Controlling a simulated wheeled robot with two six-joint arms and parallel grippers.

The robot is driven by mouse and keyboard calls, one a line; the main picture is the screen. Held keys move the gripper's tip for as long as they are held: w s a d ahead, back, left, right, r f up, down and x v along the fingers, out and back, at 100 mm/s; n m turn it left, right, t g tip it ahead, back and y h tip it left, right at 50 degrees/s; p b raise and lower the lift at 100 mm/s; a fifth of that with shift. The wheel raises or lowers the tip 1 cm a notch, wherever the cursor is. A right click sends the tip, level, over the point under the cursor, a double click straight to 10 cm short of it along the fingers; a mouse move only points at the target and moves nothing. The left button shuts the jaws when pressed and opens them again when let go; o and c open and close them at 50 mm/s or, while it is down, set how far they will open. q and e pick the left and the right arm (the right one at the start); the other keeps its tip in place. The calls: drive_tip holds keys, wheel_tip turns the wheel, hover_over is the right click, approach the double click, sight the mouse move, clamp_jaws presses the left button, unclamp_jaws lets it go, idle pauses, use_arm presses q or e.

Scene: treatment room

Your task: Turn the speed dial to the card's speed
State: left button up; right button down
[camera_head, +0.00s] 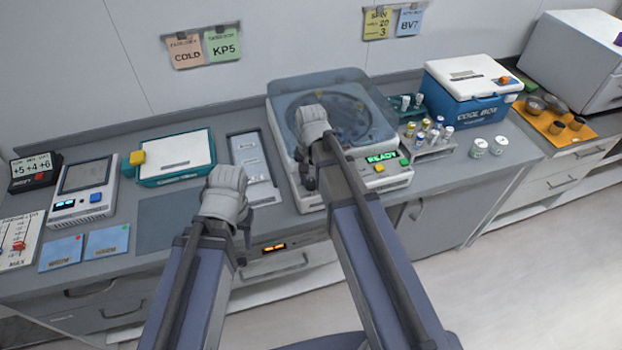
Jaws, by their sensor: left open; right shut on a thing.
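The centrifuge (283,113) stands at the back middle of the counter, its round window facing up. Its front panel has a green READY display (382,157), a green button and a yellow button. My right gripper (308,180) is at the left part of this panel, shut on what appears to be the speed dial; hand and arm hide the dial and its setting. The yellow card (377,24) on the wall reads SPIN, with 20 and 3 below; its small print is unclear. My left gripper (246,232) is open and empty over the counter's front edge.
Left of the centrifuge are a grey tray (242,147), a teal-edged box (181,170) and a scale (82,205). To the right are a vial rack (436,149), two white jars and a blue cool box (466,109). A dark mat (165,229) lies bare at front left.

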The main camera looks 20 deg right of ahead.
drive_tip(key=n, duration=0.3)
drive_tip(key=shift+n, duration=2.2)
drive_tip(key=shift+c, duration=2.2)
unclamp_jaws()
